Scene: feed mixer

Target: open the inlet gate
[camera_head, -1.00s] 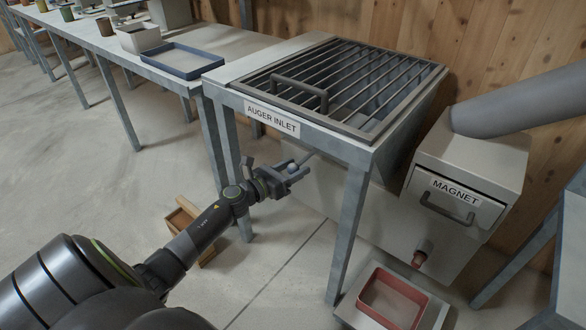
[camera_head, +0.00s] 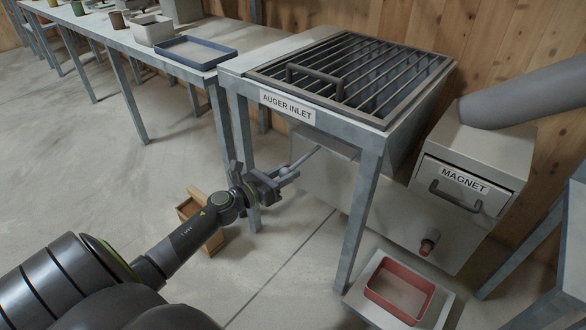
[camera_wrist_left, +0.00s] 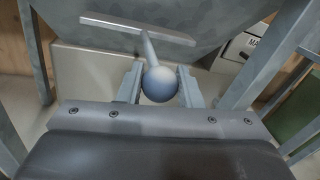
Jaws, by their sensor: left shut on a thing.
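The inlet gate's handle is a grey rod (camera_head: 306,158) that sticks out from under the table marked AUGER INLET. It ends in a ball knob (camera_wrist_left: 160,84). My left gripper (camera_head: 284,178) is shut on the knob, with one finger on each side of it in the left wrist view. In that view the rod (camera_wrist_left: 149,48) runs from the knob to a thin flat plate edge (camera_wrist_left: 138,28) under the hopper. The rest of the gate is hidden beneath the table. My right gripper is not in view.
A barred grate (camera_head: 350,75) with a handle covers the inlet top. The table's front leg (camera_head: 360,215) stands right of my gripper. A wooden box (camera_head: 212,240) is on the floor beyond my left arm. A magnet drawer (camera_head: 463,187) and red tray (camera_head: 398,290) are to the right.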

